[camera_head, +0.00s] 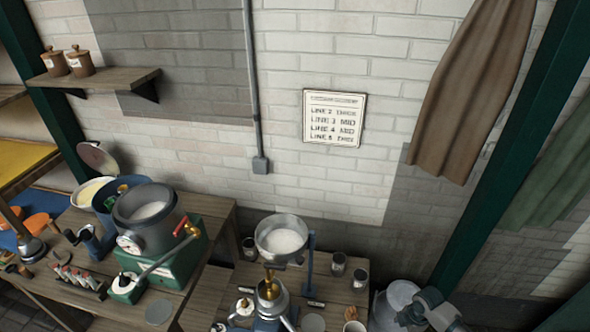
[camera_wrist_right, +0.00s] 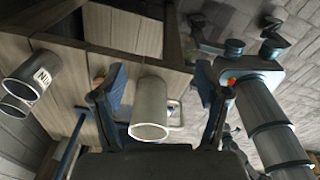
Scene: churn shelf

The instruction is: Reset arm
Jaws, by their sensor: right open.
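My right arm comes in at the lower right of the head view, by a grey round-lidded can; its fingers cannot be made out there. In the right wrist view my right gripper (camera_wrist_right: 160,98) is open, with its two dark fingers spread. A pale mug with a handle (camera_wrist_right: 149,108) shows between the fingers, with a visible gap on both sides. Nothing is held. A white cup (camera_head: 354,326) stands at the bottom edge of the head view, partly cut off.
A green-based machine with a grey pot (camera_head: 148,222) stands on the left wooden bench. A metal bowl (camera_head: 282,238) sits on a stand on the right bench. Two labelled cups (camera_head: 338,263) (camera_head: 360,279) stand near its right side. A sign (camera_head: 334,118) hangs on the brick wall.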

